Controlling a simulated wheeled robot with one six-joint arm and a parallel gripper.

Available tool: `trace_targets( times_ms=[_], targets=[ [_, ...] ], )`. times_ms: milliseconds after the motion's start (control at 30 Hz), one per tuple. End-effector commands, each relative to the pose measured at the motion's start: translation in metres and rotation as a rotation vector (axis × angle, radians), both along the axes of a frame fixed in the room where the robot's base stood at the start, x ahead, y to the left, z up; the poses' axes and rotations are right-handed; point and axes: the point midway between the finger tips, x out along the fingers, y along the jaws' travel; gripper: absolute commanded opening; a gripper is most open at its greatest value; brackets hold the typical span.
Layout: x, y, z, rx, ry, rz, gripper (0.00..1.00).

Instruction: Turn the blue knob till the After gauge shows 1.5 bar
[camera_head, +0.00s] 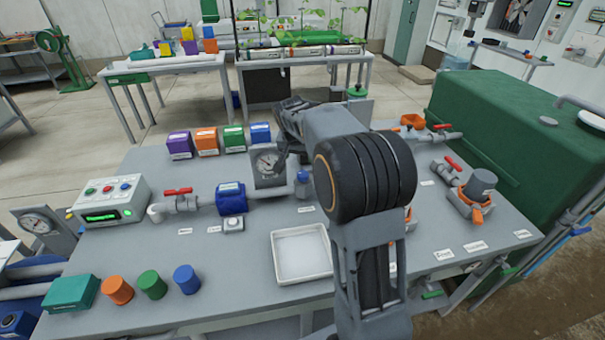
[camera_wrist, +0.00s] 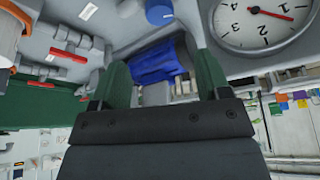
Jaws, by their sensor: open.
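A blue knob (camera_head: 303,178) stands on the pipe on the grey bench, just right of a round white gauge (camera_head: 268,163). The wrist view shows the knob (camera_wrist: 159,12) at the top edge, partly cut off, with the gauge (camera_wrist: 262,20) at upper right. The gauge's red needle shows, but I cannot read an exact value. A second gauge (camera_head: 38,223) stands at far left; I cannot read which is marked After. My gripper (camera_wrist: 162,80) is open, its green fingers apart from the knob. My own arm covers much of it in the head view.
A blue pipe fitting (camera_head: 231,198) and a red-handled valve (camera_head: 178,192) lie left of the gauge. A white tray (camera_head: 301,254) sits in front. A control box (camera_head: 110,202), coloured boxes (camera_head: 207,141) and a large green tank (camera_head: 510,125) stand around. An unclear blue thing (camera_wrist: 155,62) shows between my fingers.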

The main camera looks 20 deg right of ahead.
Motion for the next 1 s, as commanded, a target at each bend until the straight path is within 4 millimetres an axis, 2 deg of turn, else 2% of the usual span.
trace_targets(
  times_ms=[300, 500, 700, 1000],
  targets=[
    [0.018, -0.015, -0.058, 0.001, 0.005, 0.0, 0.7],
    [0.027, -0.022, -0.086, 0.001, 0.003, 0.001, 0.7],
    [0.033, -0.026, -0.103, 0.001, 0.002, 0.001, 0.7],
    [0.035, -0.028, -0.109, 0.0, 0.001, 0.001, 0.7]
  ],
)
